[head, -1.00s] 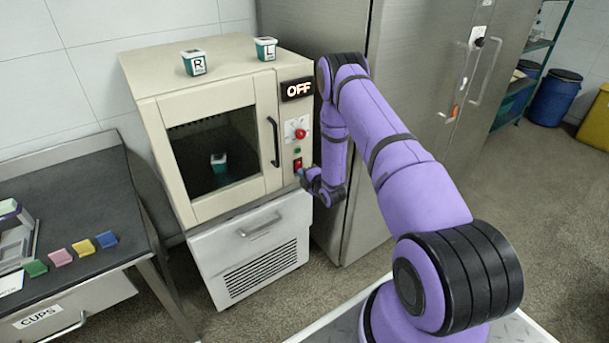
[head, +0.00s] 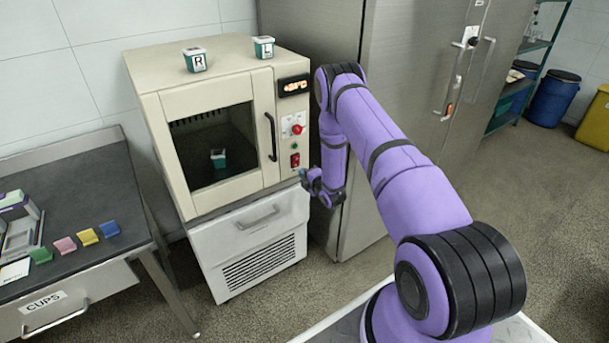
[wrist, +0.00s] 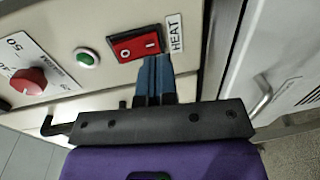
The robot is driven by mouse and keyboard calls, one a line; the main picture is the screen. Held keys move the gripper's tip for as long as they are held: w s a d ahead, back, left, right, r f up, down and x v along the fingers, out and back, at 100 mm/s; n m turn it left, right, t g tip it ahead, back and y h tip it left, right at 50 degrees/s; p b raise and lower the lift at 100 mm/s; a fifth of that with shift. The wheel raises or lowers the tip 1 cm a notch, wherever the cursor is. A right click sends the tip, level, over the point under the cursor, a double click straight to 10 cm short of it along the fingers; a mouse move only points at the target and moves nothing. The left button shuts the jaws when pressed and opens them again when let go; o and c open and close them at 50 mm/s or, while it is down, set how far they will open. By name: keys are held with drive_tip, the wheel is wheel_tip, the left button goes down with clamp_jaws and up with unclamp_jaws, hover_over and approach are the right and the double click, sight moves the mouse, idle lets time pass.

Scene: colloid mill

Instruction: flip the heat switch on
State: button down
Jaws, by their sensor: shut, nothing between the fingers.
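The heat switch (wrist: 137,45) is a red rocker in a black frame, marked "I" and "O", beside a "HEAT" label (wrist: 175,34) in the wrist view. In the head view the switch (head: 295,160) is low on the oven's right-hand panel. My gripper (wrist: 155,60) is shut and empty, its blue fingertips at the edge of the switch; I cannot tell whether they touch it. In the head view my gripper (head: 304,174) is just below and right of the switch. The display (head: 294,87) shows small orange characters, too blurred to read surely.
The beige oven (head: 160,75) has a closed door with a dark handle (head: 271,137). A red knob (wrist: 28,80) and a green button (wrist: 86,58) are near the switch. Two labelled tubs, R (head: 194,60) and L (head: 264,47), stand on top. A steel cabinet (head: 390,90) is close on the right.

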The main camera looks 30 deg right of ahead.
drive_tip(key=s+f, duration=0.1)
drive_tip(key=s, duration=0.9)
drive_tip(key=shift+s+d+f, duration=0.2)
drive_tip(key=shift+s+f, duration=0.1)
drive_tip(key=w+a+r+m+g+h, duration=0.15)
drive_tip(key=w+r, duration=0.25)
drive_tip(key=r, duration=0.6)
drive_tip(key=w+r+m+g, duration=0.1)
drive_tip(key=w+r+m, duration=0.2)
drive_tip(key=r, duration=0.7)
drive_tip(key=s+a+r+m+g, duration=0.1)
drive_tip(key=s+a+r+m, duration=0.15)
drive_tip(key=r, duration=0.65)
drive_tip(key=s+a+r+m+g, duration=0.2)
drive_tip(key=a+r, duration=0.1)
drive_tip(key=r, duration=0.6)
drive_tip(key=s+a+r+m+g, duration=0.1)
drive_tip(key=s+a+r+m, duration=0.2)
drive_tip(key=s+r, duration=0.4)
drive_tip(key=s+a+r+m+g, duration=0.1)
drive_tip(key=s+a+r+m, duration=0.1)
drive_tip(key=s, duration=0.8)
drive_tip(key=s+a+r+m+g, duration=0.2)
drive_tip(key=s+a+r, duration=0.2)
drive_tip(key=s, duration=0.7)
drive_tip(key=s+a+r+m+g, duration=0.2)
drive_tip(key=s+a+r, duration=0.1)
drive_tip(key=s, duration=0.8)
drive_tip(key=shift+s+a+y, duration=0.25)
drive_tip(key=shift+y, duration=0.2)
